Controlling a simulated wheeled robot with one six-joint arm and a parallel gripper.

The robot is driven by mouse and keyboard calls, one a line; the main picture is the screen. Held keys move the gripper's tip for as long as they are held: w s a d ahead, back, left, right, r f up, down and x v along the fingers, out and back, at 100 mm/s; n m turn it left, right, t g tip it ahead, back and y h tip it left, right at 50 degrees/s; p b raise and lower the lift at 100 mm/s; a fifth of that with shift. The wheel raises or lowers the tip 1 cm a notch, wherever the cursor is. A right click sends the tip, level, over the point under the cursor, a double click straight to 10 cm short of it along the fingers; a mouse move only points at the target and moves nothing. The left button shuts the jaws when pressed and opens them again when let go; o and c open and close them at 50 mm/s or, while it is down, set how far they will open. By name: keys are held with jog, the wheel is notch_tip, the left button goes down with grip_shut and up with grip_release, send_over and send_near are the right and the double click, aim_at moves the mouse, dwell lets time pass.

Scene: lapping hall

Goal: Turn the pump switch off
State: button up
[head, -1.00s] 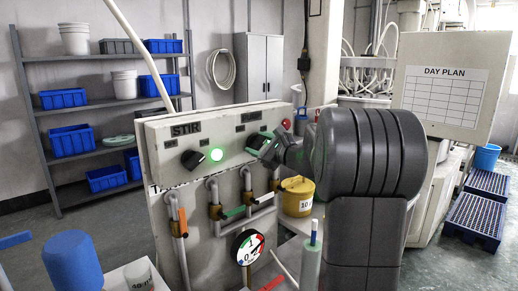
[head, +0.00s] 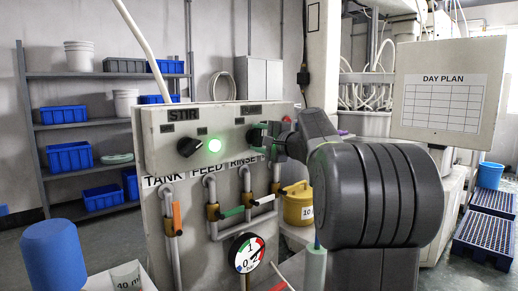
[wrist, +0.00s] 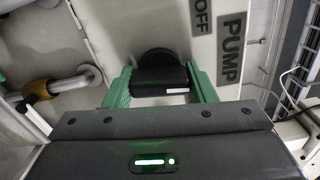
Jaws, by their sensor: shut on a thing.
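The left knob (head: 189,147) sits under the STIR label. The pump switch is the black knob (wrist: 158,78) beside the PUMP and OFF labels in the wrist view. It has a white mark on its near end. My gripper (wrist: 160,87) has its green fingers on both sides of this knob, shut on it. In the head view my gripper (head: 268,140) is at the panel's right part and hides most of the knob.
Below the panel are pipes with orange, green and white valve handles (head: 177,218) and a pressure gauge (head: 246,252). A yellow pot (head: 298,205) stands to the right.

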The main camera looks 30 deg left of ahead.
jog(key=shift+f+n+b, duration=0.15)
jog(key=shift+n+b, duration=0.35)
jog(key=shift+n, duration=0.4)
jog(key=o, duration=1)
jog(key=b+v, duration=0.1)
jog(key=v, duration=1.3)
jog(key=shift+a, duration=0.1)
jog(key=p+x, duration=0.1)
jog(key=x, duration=1.3)
